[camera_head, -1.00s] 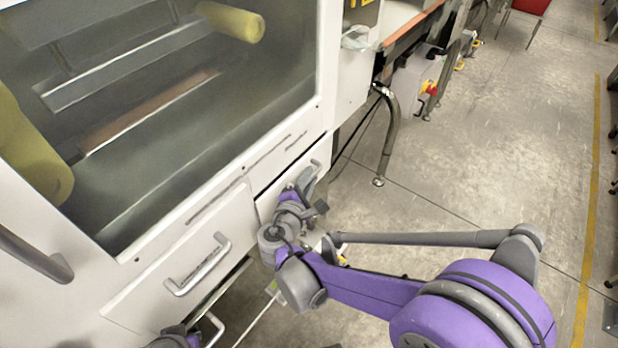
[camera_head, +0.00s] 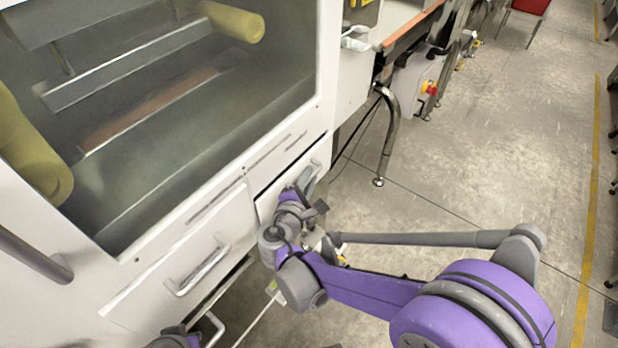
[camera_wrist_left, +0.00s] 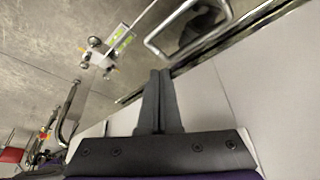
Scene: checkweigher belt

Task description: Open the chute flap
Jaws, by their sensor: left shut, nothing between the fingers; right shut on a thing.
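The chute flap is most likely the right white panel (camera_head: 268,205) low on the machine front in the head view. A dark gap runs along its top edge, and its metal bar handle (camera_head: 313,172) is near its right end. My right gripper (camera_head: 307,182) is at this handle, shut on it; its fingertips are small and partly hidden. My left gripper (camera_wrist_left: 160,85) is shut and empty in the left wrist view, beside a metal loop handle (camera_wrist_left: 178,30) and apart from it. In the head view only part of the left wrist shows at the bottom edge.
Left of the flap is another white panel (camera_head: 150,285) with a bar handle (camera_head: 198,270). Above is a large window (camera_head: 200,120). A curved metal leg (camera_head: 389,135) stands to the right. The floor (camera_head: 480,150) further right is clear.

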